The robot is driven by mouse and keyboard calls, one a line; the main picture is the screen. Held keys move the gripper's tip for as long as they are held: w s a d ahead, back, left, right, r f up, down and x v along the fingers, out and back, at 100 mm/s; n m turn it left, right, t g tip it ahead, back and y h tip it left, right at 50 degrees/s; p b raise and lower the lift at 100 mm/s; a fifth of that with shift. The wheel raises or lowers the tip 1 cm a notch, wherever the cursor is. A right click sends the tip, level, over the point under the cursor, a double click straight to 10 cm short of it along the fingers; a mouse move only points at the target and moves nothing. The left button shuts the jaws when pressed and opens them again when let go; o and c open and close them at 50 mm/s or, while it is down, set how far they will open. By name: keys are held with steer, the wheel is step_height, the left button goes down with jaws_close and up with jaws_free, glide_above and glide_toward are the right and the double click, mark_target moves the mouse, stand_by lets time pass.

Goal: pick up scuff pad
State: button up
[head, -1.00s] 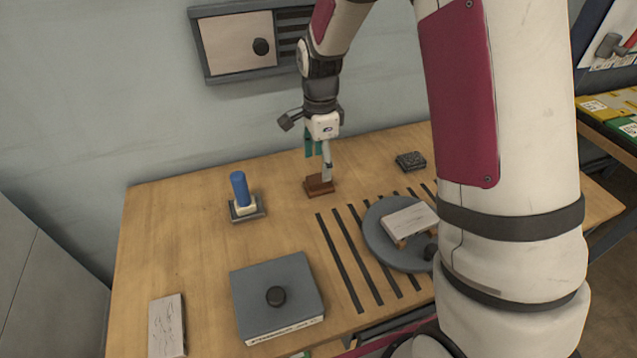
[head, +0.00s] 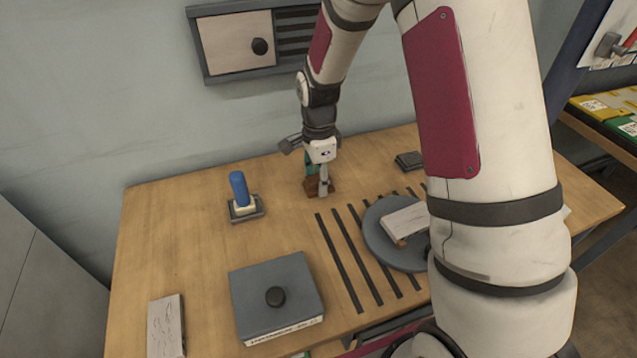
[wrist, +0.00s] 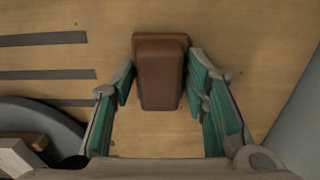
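The scuff pad appears to be the reddish-brown block (head: 312,188) with a narrower raised top, lying on the wooden table below my gripper (head: 322,190). In the wrist view, the brown block (wrist: 160,80) lies between the green-padded fingers of my gripper (wrist: 160,82). The fingers are spread apart. A small gap shows between the raised top and the left finger; the right finger is close to it, and I cannot tell whether it touches. In the head view my gripper partly hides the block.
A blue-handled tool (head: 240,190) stands on a small grey base to the left. A grey box with a black knob (head: 276,300) is in front. A round grey plate (head: 385,250) carries a pale block (head: 404,219). A dark textured block (head: 409,160) lies to the right.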

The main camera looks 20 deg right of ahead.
stand_by(0.3)
steer(key=shift+r, duration=0.85)
steer(key=shift+s+r, duration=0.2)
steer(key=shift+r, duration=0.85)
steer(key=s, duration=1)
steer(key=s+r+p, duration=0.1)
steer(key=s, duration=0.4)
steer(key=shift+s+d+r, duration=0.1)
steer(key=shift+s+d, duration=0.2)
steer(key=shift+d, duration=0.05)
